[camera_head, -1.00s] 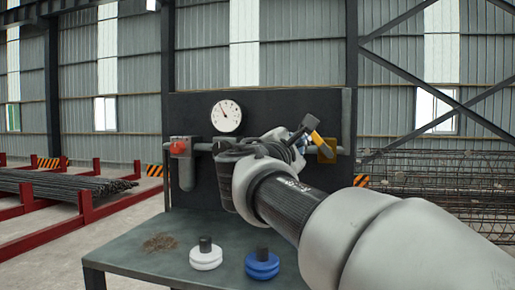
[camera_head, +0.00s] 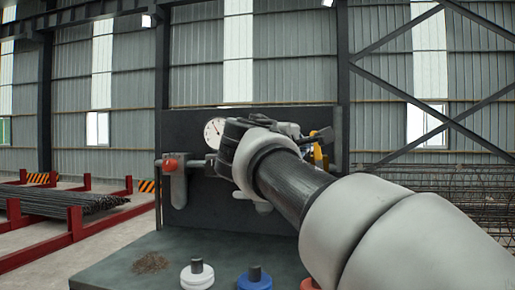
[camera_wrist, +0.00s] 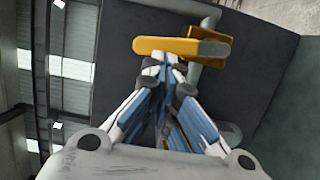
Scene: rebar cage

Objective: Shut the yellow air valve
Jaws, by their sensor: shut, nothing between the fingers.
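The yellow air valve (camera_head: 318,155) is on the pipe at the right of the dark panel, partly hidden by my arm in the head view. In the wrist view its yellow lever (camera_wrist: 182,47) lies crosswise in the picture, just beyond my fingertips. My gripper (camera_wrist: 165,62) is shut and empty, its tips together at the lever's near edge. I cannot tell whether they touch it. Part of the valve behind the fingers is hidden. In the head view my gripper (camera_head: 290,130) is in front of the panel, left of the valve.
A red valve (camera_head: 171,164) is at the left. A white knob (camera_head: 197,275) and a blue knob (camera_head: 254,278) stand on the bench (camera_head: 120,262). Rebar (camera_head: 60,203) lies on red racks.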

